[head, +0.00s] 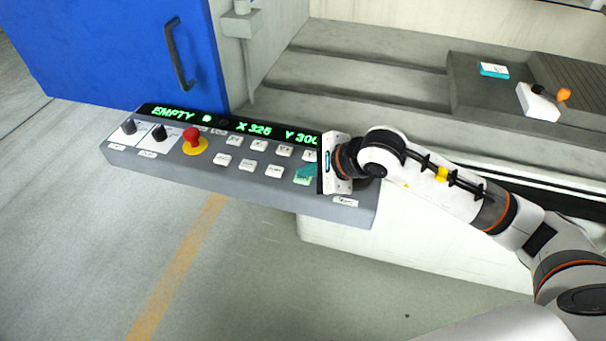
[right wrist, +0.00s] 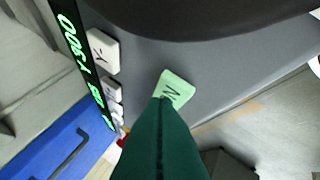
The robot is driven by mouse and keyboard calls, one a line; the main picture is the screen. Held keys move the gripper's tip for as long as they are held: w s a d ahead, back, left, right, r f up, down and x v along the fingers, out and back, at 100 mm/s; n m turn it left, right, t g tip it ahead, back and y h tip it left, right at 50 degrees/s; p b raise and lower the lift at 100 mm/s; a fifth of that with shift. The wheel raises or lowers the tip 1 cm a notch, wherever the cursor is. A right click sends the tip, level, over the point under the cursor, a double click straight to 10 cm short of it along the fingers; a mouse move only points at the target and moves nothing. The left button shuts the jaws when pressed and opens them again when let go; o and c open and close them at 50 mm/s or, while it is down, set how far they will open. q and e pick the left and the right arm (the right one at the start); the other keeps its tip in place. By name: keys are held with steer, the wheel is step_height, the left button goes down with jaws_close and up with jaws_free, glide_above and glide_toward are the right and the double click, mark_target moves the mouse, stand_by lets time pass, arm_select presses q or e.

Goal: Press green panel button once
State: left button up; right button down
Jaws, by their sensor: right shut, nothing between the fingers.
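The green panel button (head: 302,181) is a small pale green key near the right end of the grey control panel (head: 240,186). In the right wrist view the green button (right wrist: 175,88) shows a dark letter on its face. My right gripper (head: 303,171) is shut and empty, with its teal fingers just above the button in the head view. In the right wrist view the tips of the right gripper (right wrist: 160,100) overlap the near edge of the button. I cannot tell whether they touch it. My left gripper is not in view.
White keys (head: 248,166) sit left of the green button, with a red knob on a yellow base (head: 194,141) and two black dials farther left. A lit display (head: 255,128) runs along the panel's back. A blue door (head: 120,50) stands behind.

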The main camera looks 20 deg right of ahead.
mark_target(308, 180)
steer(key=shift+r+p, duration=0.3)
steer(key=shift+r, duration=0.45)
steer(key=shift+r+p, duration=1.25)
steer(key=shift+r, duration=1.3)
steer(key=shift+f, duration=0.1)
